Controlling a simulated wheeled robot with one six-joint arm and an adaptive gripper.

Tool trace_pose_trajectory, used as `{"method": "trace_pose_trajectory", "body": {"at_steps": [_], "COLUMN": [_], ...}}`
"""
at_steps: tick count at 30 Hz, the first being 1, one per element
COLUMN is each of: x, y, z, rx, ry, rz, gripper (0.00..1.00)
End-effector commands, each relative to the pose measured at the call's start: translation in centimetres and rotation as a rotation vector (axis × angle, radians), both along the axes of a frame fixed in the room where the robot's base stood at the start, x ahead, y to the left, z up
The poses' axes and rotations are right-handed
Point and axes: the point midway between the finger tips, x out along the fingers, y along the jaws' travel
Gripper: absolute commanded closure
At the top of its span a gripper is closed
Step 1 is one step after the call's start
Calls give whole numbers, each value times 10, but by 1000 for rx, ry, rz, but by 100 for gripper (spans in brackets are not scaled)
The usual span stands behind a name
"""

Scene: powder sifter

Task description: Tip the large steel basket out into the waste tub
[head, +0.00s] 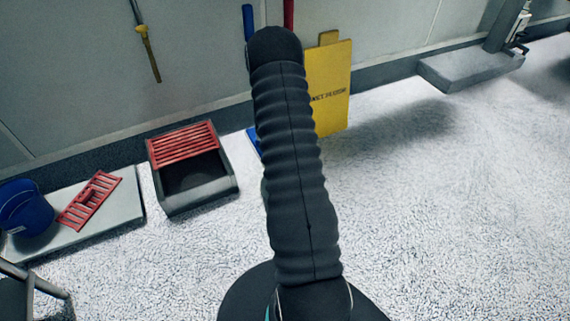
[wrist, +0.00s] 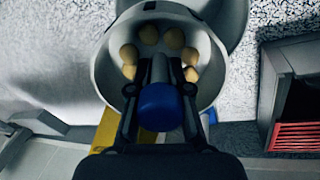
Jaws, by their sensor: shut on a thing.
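The large steel basket (wrist: 107,72) is a round pale bowl in the wrist view, with several yellowish round pieces inside. A grey bar with a blue end (wrist: 160,104) rises in front of it between my fingers. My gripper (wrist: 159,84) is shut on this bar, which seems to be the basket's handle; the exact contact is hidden. In the head view my arm hides the gripper and basket. No tub is clearly marked as the waste tub; a dark grey open box (head: 196,200) with a red slatted rack (head: 184,144) stands left of my arm.
A blue bucket (head: 24,208) and a red grate (head: 90,201) are on a pale platform (head: 112,214) at left. A yellow sign (head: 333,88) leans at the wall behind my arm. Tools with blue, red and yellow handles hang or lean there.

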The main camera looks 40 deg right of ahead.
Motion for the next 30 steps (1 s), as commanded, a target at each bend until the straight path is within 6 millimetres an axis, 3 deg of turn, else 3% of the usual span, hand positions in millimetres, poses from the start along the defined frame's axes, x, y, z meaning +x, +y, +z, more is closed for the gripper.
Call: {"method": "trace_pose_trajectory", "body": {"at_steps": [30], "x": [2], "y": [4], "z": [-25], "rx": [-297], "ry": [75], "rz": [3], "gripper": [100]}}
